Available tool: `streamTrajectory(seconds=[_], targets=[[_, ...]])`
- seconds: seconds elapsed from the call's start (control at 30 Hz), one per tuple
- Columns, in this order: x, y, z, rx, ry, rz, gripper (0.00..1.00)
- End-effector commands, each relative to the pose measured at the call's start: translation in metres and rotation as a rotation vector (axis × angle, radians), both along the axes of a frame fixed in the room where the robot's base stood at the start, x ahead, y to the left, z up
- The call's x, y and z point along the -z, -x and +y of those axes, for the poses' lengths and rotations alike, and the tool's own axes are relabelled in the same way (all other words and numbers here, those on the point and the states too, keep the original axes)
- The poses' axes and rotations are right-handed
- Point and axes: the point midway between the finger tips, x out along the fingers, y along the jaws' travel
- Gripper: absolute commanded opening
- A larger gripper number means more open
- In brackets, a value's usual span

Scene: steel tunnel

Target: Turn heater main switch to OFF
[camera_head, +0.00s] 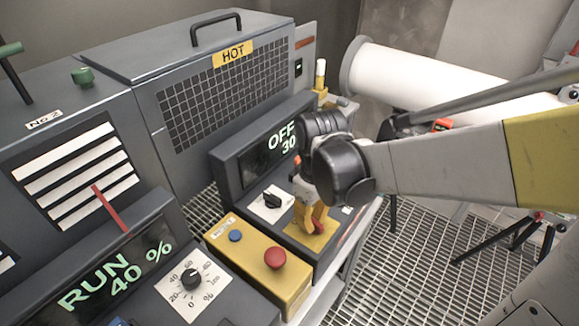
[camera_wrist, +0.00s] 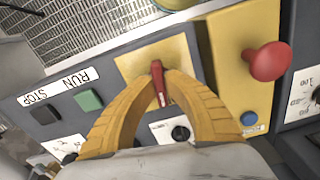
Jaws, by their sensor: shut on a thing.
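A red switch handle (camera_wrist: 158,84) stands in front of a yellow plate (camera_wrist: 128,68) on the dark heater panel. In the wrist view, the two yellow fingers of my gripper (camera_wrist: 160,88) meet on the handle from both sides. The handle runs nearly up and down in that picture. In the head view, my gripper (camera_head: 315,222) reaches down to the same yellow plate (camera_head: 325,243), and my wrist hides part of the switch. The display (camera_head: 280,145) above the panel reads OFF and 30.
A black knob (camera_head: 272,200) sits left of the plate. A yellow box (camera_head: 235,262) with a red mushroom button (camera_head: 276,259) and blue button (camera_head: 235,236) stands close by. In the wrist view, a green button (camera_wrist: 90,100) lies under a RUN label.

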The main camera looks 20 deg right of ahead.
Motion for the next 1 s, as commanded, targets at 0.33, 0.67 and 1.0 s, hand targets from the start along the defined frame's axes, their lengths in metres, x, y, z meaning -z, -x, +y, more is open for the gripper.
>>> streamTrajectory(seconds=[0.33,0.67,1.0], targets=[[0.0003,0.0003,-0.0001,-0.138,0.000,0.000,0.00],[0.0004,0.0003,-0.0001,-0.164,0.000,0.000,0.00],[0.0003,0.0003,0.0001,-0.163,0.000,0.000,0.34]])
